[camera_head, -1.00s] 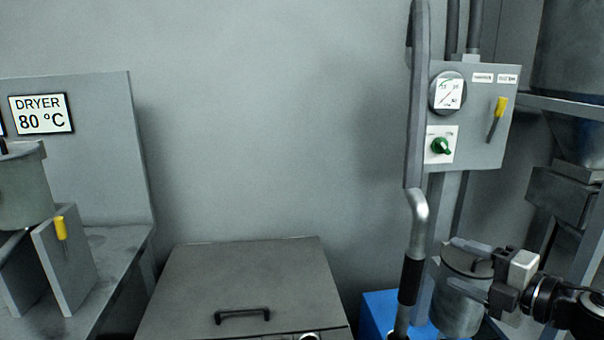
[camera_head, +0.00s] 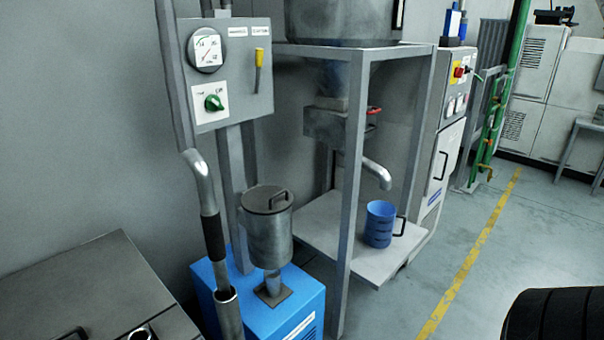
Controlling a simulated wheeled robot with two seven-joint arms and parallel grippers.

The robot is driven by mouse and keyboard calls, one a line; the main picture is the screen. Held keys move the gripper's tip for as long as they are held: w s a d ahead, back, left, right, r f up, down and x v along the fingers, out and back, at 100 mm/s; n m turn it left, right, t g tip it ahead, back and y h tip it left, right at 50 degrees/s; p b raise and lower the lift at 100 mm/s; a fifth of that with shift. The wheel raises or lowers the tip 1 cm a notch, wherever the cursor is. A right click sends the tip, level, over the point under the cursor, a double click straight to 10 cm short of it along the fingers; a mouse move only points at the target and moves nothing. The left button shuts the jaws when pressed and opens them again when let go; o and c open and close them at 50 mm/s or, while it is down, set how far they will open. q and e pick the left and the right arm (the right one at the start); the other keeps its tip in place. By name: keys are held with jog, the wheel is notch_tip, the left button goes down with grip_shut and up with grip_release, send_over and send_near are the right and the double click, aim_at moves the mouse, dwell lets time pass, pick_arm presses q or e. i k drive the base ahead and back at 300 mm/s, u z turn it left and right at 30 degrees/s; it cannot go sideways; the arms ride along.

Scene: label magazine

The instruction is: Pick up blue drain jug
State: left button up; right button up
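The blue drain jug (camera_head: 380,224) stands upright on a light grey shelf (camera_head: 335,238) inside a grey metal frame, right of the middle of the head view. Its black handle points to the right. A bent metal spout (camera_head: 377,174) ends just above the jug's open top. What is inside the jug cannot be seen. Neither of my grippers shows in this view.
A frame post (camera_head: 350,200) stands left of the jug. A lidded metal canister (camera_head: 268,228) sits on a blue box (camera_head: 262,308) nearer me. A black ribbed roll (camera_head: 555,315) is at the lower right. Open floor with a yellow line (camera_head: 465,265) lies right of the shelf.

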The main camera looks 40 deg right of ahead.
aim_at(380, 215)
jog(key=z, duration=2.35)
jog(key=k, duration=0.9)
jog(key=z, duration=1.1)
jog(key=i, duration=2.65)
jog(key=u, duration=2.05)
jog(key=i, duration=1.05)
jog(key=u, duration=0.9)
jog(key=i, duration=0.45)
